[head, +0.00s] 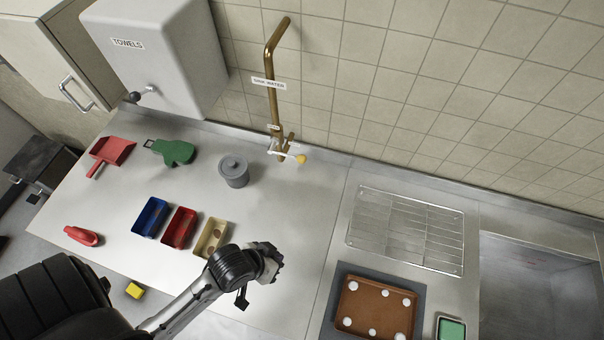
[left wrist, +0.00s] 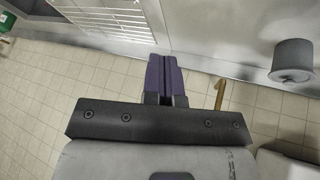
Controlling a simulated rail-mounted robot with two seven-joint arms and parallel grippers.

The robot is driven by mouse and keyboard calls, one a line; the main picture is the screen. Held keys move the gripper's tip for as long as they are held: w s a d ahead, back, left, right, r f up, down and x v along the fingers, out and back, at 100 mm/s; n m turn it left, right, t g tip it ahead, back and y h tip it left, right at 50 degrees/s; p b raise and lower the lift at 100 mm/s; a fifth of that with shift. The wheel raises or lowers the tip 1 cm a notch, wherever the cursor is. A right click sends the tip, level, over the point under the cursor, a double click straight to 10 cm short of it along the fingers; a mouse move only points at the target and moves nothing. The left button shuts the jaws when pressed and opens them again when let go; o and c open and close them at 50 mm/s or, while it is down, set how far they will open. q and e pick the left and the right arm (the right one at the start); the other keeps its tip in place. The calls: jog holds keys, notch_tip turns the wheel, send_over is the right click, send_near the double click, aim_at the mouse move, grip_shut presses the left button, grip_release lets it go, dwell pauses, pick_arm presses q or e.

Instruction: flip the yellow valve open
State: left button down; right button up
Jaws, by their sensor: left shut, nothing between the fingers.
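The yellow valve (head: 301,159) is a small yellow-tipped lever low on a brass pipe (head: 274,95) that rises along the tiled wall at the back of the counter. A white label hangs on the pipe above it. My left gripper (head: 274,264) is in front of the valve and well apart from it, above the steel counter. In the left wrist view its purple fingers (left wrist: 165,76) are shut together with nothing between them. A bent piece of brass pipe (left wrist: 220,93) shows beside them there; I cannot make out the valve. My right gripper is not in view.
Blue, red and beige bins (head: 211,238) line the counter left of my gripper. A wire rack (head: 405,230) and brown tray (head: 345,318) lie right. Counter before the valve is clear.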

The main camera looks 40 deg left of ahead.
pick_arm(q)
jog(key=w+d+f+n+t+h+b, duration=0.2)
jog(key=w+f+n+t+b, duration=0.1)
jog(key=w+n+t+b, duration=0.3)
jog(key=w+d+f+n+t+h+b, duration=0.2)
jog(key=w+n+t+b, duration=0.15)
jog(key=w+n, duration=0.45)
jog(key=w+a+f+n+t+y+b, duration=0.1)
jog(key=a+f+n+t+y+b, duration=0.1)
jog(key=n+y, duration=0.7)
jog(key=w+a+f+n+t+y+b, duration=0.2)
jog(key=a+n+y+b, duration=0.4)
jog(key=n, duration=1.5)
jog(key=a+f+t+y, duration=0.1)
jog(key=a+y, duration=0.1)
jog(key=y, duration=0.1)
jog(key=shift+a+f+y, duration=0.2)
jog(key=shift+f+y, duration=0.1)
jog(key=shift+f, duration=0.1)
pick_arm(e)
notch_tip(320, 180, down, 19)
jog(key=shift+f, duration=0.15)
pick_arm(q)
jog(key=shift+w+t, duration=0.1)
jog(key=shift+t, duration=0.15)
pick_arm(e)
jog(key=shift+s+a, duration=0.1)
